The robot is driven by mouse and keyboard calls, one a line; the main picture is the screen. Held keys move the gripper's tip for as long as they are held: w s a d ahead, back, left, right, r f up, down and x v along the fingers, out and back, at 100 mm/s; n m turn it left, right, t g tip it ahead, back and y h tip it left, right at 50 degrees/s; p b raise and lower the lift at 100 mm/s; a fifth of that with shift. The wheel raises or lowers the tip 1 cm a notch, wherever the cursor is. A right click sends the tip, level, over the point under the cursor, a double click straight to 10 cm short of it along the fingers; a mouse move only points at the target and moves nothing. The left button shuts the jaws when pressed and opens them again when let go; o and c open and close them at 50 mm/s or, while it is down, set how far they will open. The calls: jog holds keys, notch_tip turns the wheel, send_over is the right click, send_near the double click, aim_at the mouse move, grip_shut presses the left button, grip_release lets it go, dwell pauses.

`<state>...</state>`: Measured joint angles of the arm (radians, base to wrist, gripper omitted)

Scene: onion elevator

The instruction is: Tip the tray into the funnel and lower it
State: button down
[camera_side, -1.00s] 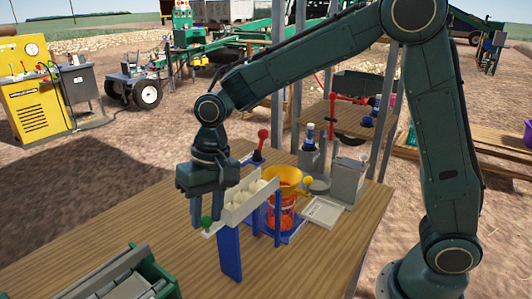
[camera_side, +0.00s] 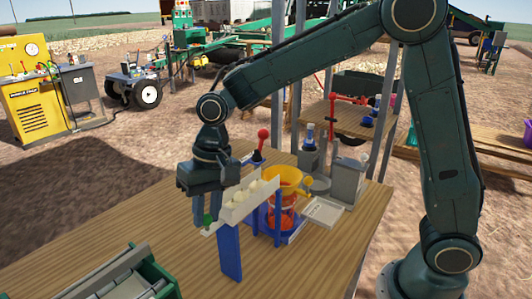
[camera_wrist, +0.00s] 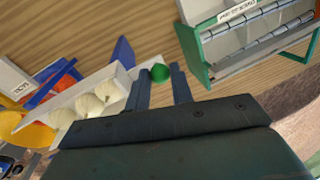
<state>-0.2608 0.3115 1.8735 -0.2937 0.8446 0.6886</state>
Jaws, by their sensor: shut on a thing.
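The pale tray (camera_side: 238,212) stands on a blue post (camera_side: 229,252) and holds several whitish onions, which show in the wrist view (camera_wrist: 88,106). My gripper (camera_side: 203,218) is at the tray's near left end, its fingers on either side of the green knob (camera_wrist: 160,72), and is shut on it. The yellow funnel (camera_side: 286,177) is at the tray's far end, above a red-orange container (camera_side: 284,216) in a blue stand. It also shows in the wrist view (camera_wrist: 12,124), partly cut off.
A red-knobbed lever (camera_side: 263,134) stands behind the tray. A flat white plate (camera_side: 323,211) and a grey box (camera_side: 347,180) are right of the funnel. A green-framed roller unit (camera_side: 120,275) sits at the front left. The wooden table between is clear.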

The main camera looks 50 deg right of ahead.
jog(key=shift+w+d+r+y, duration=0.1)
jog(key=shift+d+r+y, duration=0.3)
jog(key=shift+r, duration=0.3)
jog(key=shift+d+r+y, duration=0.25)
jog(key=shift+r+y, duration=0.15)
jog(key=shift+r, duration=0.3)
jog(key=d+r+y, duration=0.4)
jog(key=r, duration=0.2)
jog(key=shift+d+r+y, duration=0.25)
jog(key=shift+d+y, duration=0.05)
jog(key=shift+d, duration=0.05)
jog(key=c, duration=1.5)
grip_release()
jog(key=shift+a+f, duration=0.1)
jog(key=shift+a, duration=0.05)
